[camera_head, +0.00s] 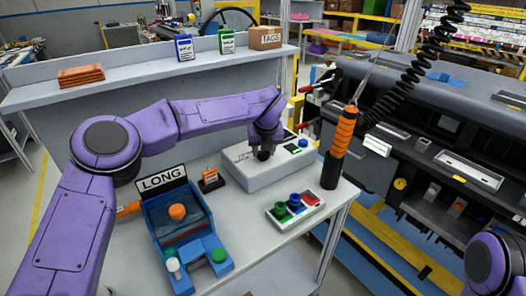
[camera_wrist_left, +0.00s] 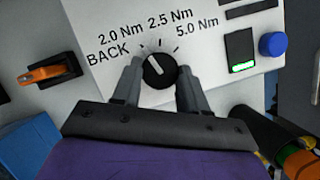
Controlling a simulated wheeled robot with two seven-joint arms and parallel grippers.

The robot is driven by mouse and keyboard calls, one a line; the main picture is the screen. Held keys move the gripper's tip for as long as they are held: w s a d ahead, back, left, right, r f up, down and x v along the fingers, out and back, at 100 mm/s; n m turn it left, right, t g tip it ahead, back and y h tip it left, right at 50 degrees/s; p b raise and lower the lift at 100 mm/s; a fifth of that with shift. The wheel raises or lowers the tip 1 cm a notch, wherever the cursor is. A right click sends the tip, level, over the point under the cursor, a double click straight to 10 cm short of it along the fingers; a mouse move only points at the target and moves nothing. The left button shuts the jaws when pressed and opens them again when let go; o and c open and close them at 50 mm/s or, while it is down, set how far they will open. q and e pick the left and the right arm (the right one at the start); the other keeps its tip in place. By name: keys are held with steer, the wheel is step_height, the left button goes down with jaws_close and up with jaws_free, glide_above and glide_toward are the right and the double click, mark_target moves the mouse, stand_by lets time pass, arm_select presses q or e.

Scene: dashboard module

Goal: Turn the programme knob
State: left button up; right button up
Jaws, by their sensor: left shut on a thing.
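The programme knob (camera_wrist_left: 159,71) is a round black dial with a white pointer line on a light grey control box (camera_head: 285,170). Labels BACK, 2.0 Nm, 2.5 Nm and 5.0 Nm fan around it. The pointer tilts up and slightly left; I cannot tell exactly which mark it meets. My left gripper (camera_wrist_left: 160,62) is shut on the knob, one grey finger on each side. In the head view the left gripper (camera_head: 263,154) reaches down onto the box and mostly hides the knob. Of my right arm, only a purple link shows at the lower right; its gripper is out of view.
The box has a green-lit display (camera_wrist_left: 240,52) and a blue button (camera_wrist_left: 273,44). A black-and-orange tool (camera_head: 341,140) stands right of the box. A button tray (camera_head: 296,210) and a blue fixture (camera_head: 160,220) with a LONG sign (camera_head: 162,179) stand nearer on the bench.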

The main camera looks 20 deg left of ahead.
stand_by(0.5)
arm_select(q)
steer(key=o, duration=0.7)
steer(key=shift+a, duration=0.1)
steer(key=o, duration=0.3)
steer(key=shift+w+f, duration=0.1)
steer(key=shift+o, duration=0.2)
steer(key=shift+w+f, duration=0.1)
steer(key=b+v, duration=0.1)
steer(key=v, duration=0.9)
steer(key=shift+r, duration=0.25)
